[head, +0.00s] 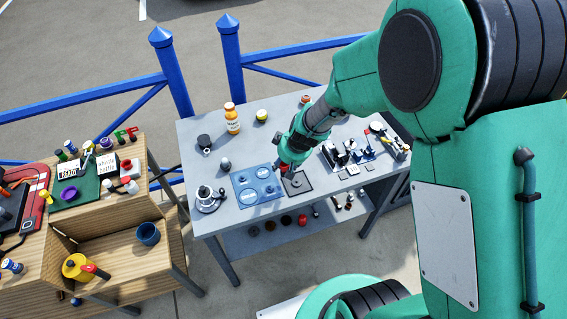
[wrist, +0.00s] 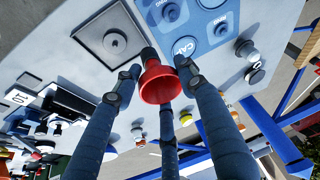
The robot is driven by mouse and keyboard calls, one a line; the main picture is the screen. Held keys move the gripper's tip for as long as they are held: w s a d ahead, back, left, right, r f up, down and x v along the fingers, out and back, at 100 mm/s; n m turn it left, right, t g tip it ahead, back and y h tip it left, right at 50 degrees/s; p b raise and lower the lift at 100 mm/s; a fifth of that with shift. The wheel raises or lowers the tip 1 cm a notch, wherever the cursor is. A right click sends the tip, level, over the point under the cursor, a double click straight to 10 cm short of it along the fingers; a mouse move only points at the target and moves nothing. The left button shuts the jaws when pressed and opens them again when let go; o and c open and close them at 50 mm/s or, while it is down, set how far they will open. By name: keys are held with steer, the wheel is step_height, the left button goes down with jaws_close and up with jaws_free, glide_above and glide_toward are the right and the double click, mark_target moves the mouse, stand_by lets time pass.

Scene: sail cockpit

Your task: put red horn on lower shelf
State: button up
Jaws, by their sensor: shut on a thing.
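The red horn (wrist: 160,86), a flared red cone with a dark end, is held between the fingers of my gripper (wrist: 157,68) in the wrist view. In the head view my gripper (head: 287,160) is over the grey workbench (head: 190,155), near the blue panel and the dark square plate; a bit of red shows at its tip. Whether the horn touches the bench top is not clear. The lower shelf (head: 240,244) of the bench lies under the top, with several small round items on it; its back part is hidden by the top.
The blue panel (head: 257,188) and dark square plate (head: 297,184) lie below my gripper. An orange-and-white bottle (head: 232,120) stands at the back left. Gadgets (head: 345,152) crowd the right side. A wooden stepped unit (head: 130,240) stands left, with blue railings (head: 230,55) behind.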

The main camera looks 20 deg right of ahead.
stand_by(0.4)
step_height(320, 180, up, 11)
steer(key=w+a+n+g+y+b, duration=0.1)
steer(key=w+a+n+b, duration=0.15)
steer(key=a, duration=1.25)
steer(key=w+a+n+y+b, duration=0.15)
steer(key=a+n, duration=0.25)
steer(key=a, duration=1.1)
steer(key=s+a+n+g+b, duration=0.1)
steer(key=s+a+n, duration=0.3)
steer(key=a, duration=1)
steer(key=s+a+n+g+b, duration=0.15)
steer(key=s+a, duration=0.55)
steer(key=a, duration=0.7)
step_height(320, 180, down, 30)
steer(key=shift+a+r+y, duration=0.15)
steer(key=shift+a+y, duration=0.15)
steer(key=shift+y, duration=0.05)
